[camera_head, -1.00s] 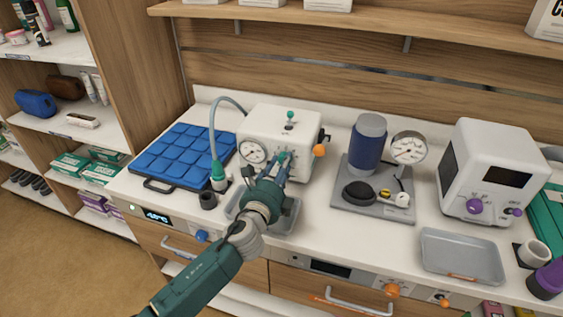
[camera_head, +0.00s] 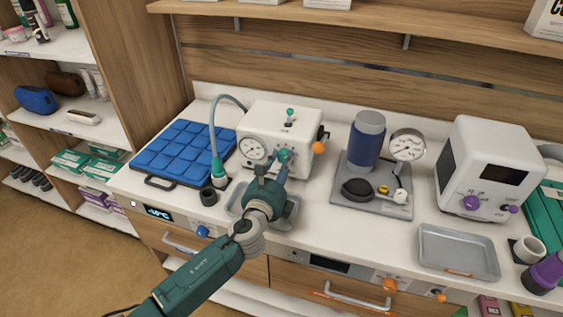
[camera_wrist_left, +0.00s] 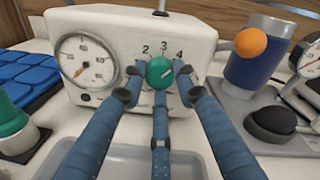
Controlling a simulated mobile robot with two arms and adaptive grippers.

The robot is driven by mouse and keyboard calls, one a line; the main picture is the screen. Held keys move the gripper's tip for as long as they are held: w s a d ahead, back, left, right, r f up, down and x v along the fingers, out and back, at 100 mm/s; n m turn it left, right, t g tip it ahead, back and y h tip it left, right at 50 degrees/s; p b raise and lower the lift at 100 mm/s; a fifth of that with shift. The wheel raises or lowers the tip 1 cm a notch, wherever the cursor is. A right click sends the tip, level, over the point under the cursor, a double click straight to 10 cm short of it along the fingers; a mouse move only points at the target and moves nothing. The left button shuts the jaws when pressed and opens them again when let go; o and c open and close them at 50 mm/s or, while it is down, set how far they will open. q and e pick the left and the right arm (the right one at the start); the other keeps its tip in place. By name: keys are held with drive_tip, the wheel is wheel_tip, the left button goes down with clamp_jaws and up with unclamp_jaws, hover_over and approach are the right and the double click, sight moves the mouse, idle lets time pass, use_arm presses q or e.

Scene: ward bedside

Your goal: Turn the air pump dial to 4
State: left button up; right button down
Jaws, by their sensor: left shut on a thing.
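The air pump (camera_head: 283,127) is a white box on the counter with a round gauge on its left front. Its green dial (camera_wrist_left: 159,73) sits on the front panel, with 2, 3 and 4 readable around it in the left wrist view. The dial's white mark slants to the upper right, on the side of the 4; its exact setting is hard to read. My left gripper (camera_head: 283,161) is shut on the dial, with blue fingers around its sides and below it. In the head view the fingers partly cover the dial. My right gripper is out of view.
A grey tray (camera_head: 287,221) lies under my left wrist. A blue quilted pad (camera_head: 180,152) is left of the pump. An orange ball knob (camera_head: 318,148) sticks out on the pump's right. A grey base with a blue cylinder (camera_head: 367,142) and a white monitor (camera_head: 486,165) stand farther right.

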use_arm(q)
drive_tip(key=o, duration=1.1)
drive_tip(key=shift+d+f, duration=0.1)
drive_tip(key=shift+o, duration=0.2)
drive_tip(key=v, duration=1.2)
